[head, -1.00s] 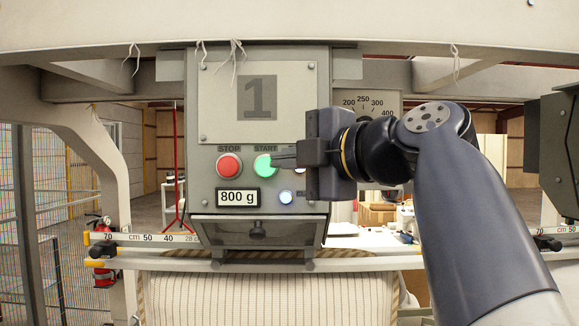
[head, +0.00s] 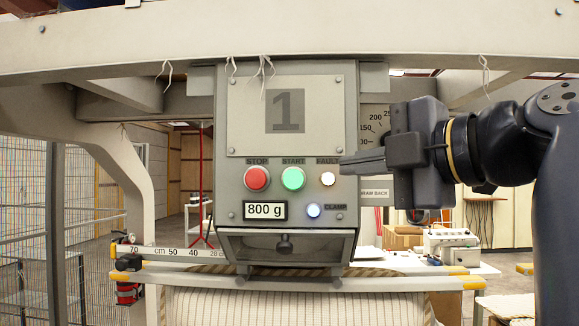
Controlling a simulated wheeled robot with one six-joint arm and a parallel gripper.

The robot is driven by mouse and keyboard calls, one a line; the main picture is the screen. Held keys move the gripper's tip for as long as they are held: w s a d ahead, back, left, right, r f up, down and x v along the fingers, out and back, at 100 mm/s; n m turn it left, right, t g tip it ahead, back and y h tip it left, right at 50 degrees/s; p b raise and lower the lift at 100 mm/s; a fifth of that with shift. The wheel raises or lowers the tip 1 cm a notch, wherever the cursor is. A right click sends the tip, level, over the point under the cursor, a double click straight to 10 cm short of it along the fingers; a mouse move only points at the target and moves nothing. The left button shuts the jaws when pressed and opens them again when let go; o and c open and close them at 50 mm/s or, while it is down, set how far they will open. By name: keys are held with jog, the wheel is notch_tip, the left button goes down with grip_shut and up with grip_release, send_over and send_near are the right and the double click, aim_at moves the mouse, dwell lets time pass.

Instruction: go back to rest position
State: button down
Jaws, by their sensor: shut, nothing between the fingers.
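My gripper (head: 345,166) is at the right of the control box, its fingers shut and empty, pointing left. The control box (head: 235,200) carries a large 1. The red stop button (head: 257,178) and the lit green start button (head: 293,177) are in full view. The display (head: 265,210) reads 800 g. The clamp light (head: 313,210) glows bluish white.
A striped pillow (head: 290,308) hangs under the box. A measuring rail (head: 180,252) runs across at its height. A thick beam (head: 150,40) crosses above. A mesh fence (head: 25,230) stands at left.

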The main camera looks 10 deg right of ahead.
jog(key=shift+w, duration=0.1)
dwell(0.5)
jog(key=p+x, duration=0.2)
jog(key=x, duration=0.6)
jog(key=shift+p, duration=0.35)
dwell(0.3)
